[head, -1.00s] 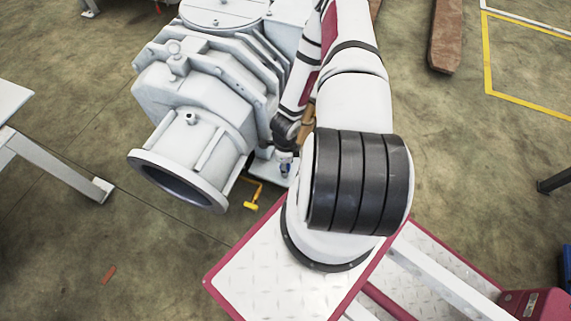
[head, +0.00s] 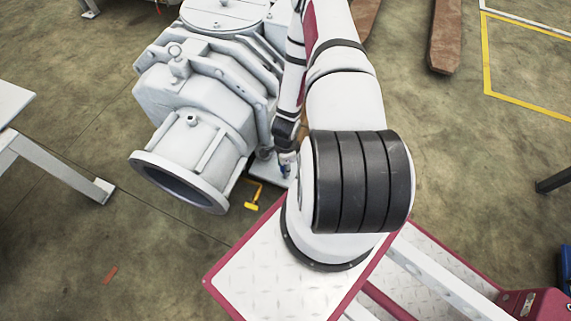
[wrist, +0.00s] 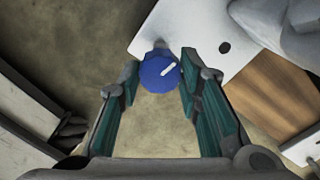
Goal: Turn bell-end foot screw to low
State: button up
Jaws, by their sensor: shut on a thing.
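The foot screw shows as a round blue knob (wrist: 156,75) with a white pointer line in the wrist view. The line slants up to the right from near the knob's middle. My gripper (wrist: 158,70) is shut on the knob, one finger at each side. My arm hides most of this spot in the head view, and the low mark cannot be made out.
The pump's round flanged bell end (head: 180,183) stands left of my arm. A yellow handle (head: 253,195) sticks out low beside it. A brown wooden board (wrist: 270,97) lies near the plate in the wrist view. A white table (head: 12,115) stands at the far left; open floor lies between.

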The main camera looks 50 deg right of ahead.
jog(key=n, duration=0.3)
jog(key=shift+n, duration=0.4)
jog(key=n, duration=0.3)
jog(key=shift+n+p, duration=0.3)
jog(key=shift+p, duration=0.1)
jog(key=n, duration=0.6)
jog(key=shift+w, duration=0.1)
jog(key=shift+n, duration=0.3)
jog(key=o, duration=1.1)
jog(key=shift+o, duration=0.2)
jog(key=shift+r, duration=0.1)
notch_tip(320, 180, up, 12)
